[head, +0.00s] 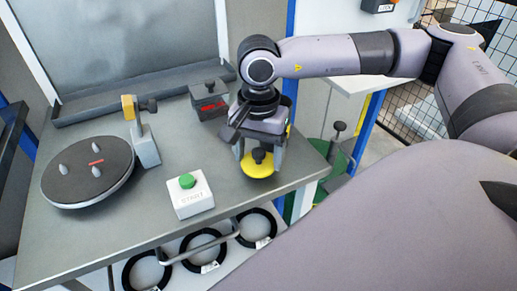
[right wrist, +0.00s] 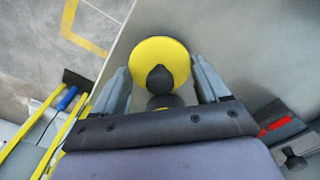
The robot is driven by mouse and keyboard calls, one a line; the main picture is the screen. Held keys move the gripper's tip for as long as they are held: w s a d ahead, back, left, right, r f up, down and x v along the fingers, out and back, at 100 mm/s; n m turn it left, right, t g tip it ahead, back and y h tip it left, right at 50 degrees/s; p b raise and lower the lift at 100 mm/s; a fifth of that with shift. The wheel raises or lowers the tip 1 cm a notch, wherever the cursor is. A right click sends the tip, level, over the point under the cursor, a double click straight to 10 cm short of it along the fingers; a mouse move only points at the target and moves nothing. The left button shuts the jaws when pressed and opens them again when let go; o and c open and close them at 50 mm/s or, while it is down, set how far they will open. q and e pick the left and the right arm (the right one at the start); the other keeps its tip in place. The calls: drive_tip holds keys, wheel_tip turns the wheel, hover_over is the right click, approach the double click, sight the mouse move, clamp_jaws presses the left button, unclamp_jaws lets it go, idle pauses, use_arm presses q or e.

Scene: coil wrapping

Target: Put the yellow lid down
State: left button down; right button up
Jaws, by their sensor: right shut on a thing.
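The yellow lid (head: 262,172) is a round disc with a black knob, near the right front corner of the grey table (head: 110,233). My right gripper (head: 259,156) points down over it and is shut on it, a finger on either side of the knob. In the right wrist view, the lid (right wrist: 160,48) lies between the fingers of the gripper (right wrist: 160,75), close to the table edge. I cannot tell whether its underside touches the table. My left gripper is not in view.
A white box with a green start button (head: 187,181) stands left of the lid. A dark turntable (head: 88,170) with several pegs is at the left. A black and red device (head: 209,101) sits behind. Black coils (head: 201,249) hang below the front edge. Bare tabletop lies between turntable and button.

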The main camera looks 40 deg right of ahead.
drive_tip(key=shift+f, duration=0.5)
drive_tip(key=shift+f, duration=0.1)
drive_tip(key=o, duration=1)
drive_tip(key=shift+o, duration=0.2)
